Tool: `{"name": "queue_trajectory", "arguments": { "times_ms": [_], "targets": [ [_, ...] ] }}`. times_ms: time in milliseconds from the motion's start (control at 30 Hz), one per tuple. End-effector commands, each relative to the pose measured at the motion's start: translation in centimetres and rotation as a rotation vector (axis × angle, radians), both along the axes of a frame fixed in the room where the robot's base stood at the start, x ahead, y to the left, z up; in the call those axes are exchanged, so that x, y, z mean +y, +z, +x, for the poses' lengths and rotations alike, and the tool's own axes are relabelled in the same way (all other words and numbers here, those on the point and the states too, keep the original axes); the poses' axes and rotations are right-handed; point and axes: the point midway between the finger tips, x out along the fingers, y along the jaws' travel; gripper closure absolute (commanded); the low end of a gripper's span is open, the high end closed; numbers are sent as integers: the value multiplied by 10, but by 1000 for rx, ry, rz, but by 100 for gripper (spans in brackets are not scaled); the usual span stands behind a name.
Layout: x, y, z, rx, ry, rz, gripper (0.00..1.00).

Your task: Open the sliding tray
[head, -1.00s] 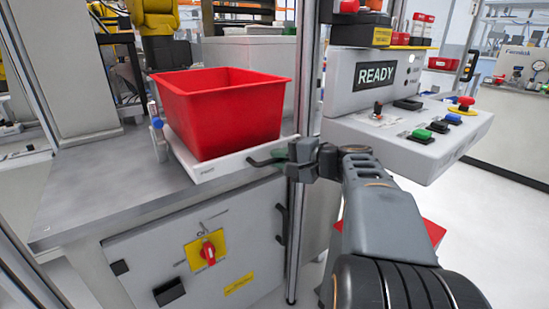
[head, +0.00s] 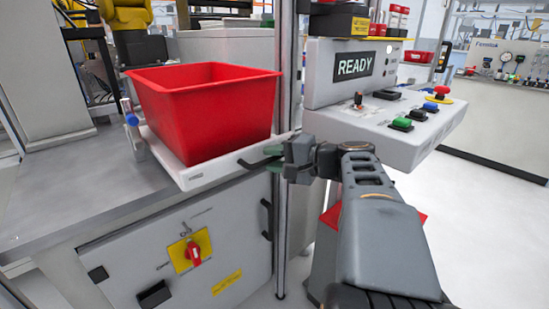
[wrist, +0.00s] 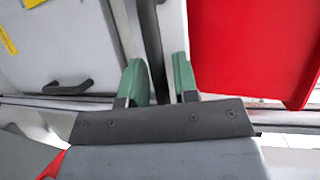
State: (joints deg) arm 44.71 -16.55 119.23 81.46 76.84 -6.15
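The sliding tray (head: 207,179) is a white flat slab under a red bin, on the grey bench. A thin dark handle (head: 250,163) sticks out from its front right edge. My gripper (head: 272,158) is at the outer end of this handle, beside the metal post. In the wrist view my gripper's two green fingers (wrist: 160,80) are apart, with the dark handle bar (wrist: 152,45) between them. Small gaps seem to show beside the bar, so I see no firm grip. The post and fingers partly hide the handle's outer end.
The red bin (head: 205,110) stands on the tray. The vertical metal post (head: 288,70) is close to my gripper. A control console (head: 385,125) reading READY is just right of it. The cabinet (head: 180,255) below has a black door handle (head: 267,219).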

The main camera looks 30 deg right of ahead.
Motion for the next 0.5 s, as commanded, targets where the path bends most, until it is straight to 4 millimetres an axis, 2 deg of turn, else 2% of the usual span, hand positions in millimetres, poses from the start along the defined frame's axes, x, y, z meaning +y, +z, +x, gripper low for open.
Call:
{"name": "queue_trajectory", "arguments": {
  "times_ms": [33,100,367,500],
  "targets": [
    [0,0,0,0,0,0,67],
    [0,0,0,0,-1,0,61],
    [-2,1,-1,-1,-2,0,61],
    [-10,4,-12,-1,-6,0,61]
  ]
}}
